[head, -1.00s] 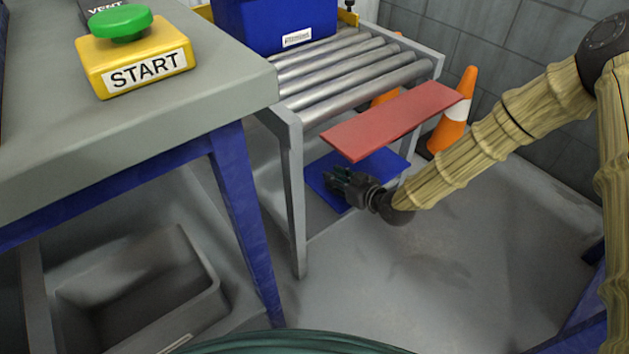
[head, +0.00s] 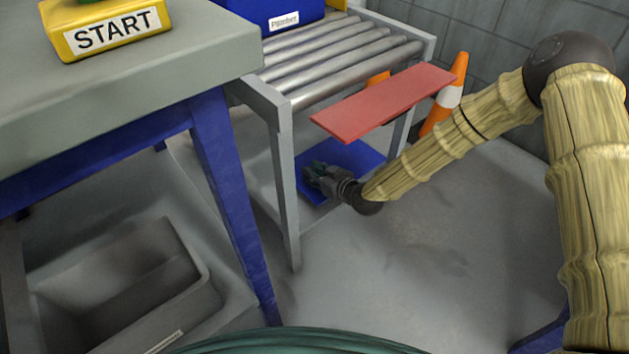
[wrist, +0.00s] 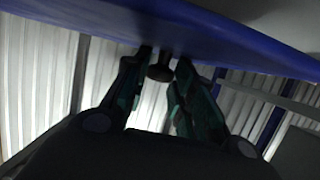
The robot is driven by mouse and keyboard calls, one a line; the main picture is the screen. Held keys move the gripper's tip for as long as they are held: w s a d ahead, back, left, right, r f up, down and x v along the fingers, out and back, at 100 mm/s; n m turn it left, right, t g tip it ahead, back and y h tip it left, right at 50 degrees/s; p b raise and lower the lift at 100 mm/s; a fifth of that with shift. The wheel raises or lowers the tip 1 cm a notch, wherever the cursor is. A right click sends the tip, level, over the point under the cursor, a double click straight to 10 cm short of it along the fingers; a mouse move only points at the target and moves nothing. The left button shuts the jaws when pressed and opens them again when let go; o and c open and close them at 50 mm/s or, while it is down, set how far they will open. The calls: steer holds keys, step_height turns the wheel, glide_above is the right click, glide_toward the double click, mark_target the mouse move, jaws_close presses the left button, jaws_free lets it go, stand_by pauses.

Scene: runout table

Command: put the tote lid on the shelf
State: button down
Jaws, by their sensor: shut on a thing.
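The tote lid (head: 352,156) is a flat blue panel low beside and partly under the end of the roller table. My gripper (head: 312,172) is at its near left part. In the wrist view the lid (wrist: 95,30) spans the top, with a dark round knob (wrist: 160,71) between my fingers (wrist: 160,85). My gripper is shut on this knob. A grey shelf (head: 260,188) shows low between the roller table's legs. I cannot tell whether the lid touches it.
A red board (head: 385,100) juts out above the lid at the end of the roller table (head: 340,62). A grey table leg (head: 287,190) stands just left of my gripper. An orange cone (head: 443,105) stands behind. Open floor (head: 430,230) lies to the right.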

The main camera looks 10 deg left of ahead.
steer(key=shift+f+b, duration=0.35)
steer(key=shift+f, duration=0.8)
steer(key=shift+f, duration=0.1)
steer(key=c, duration=1.2)
jaws_free()
steer(key=shift+o, duration=0.2)
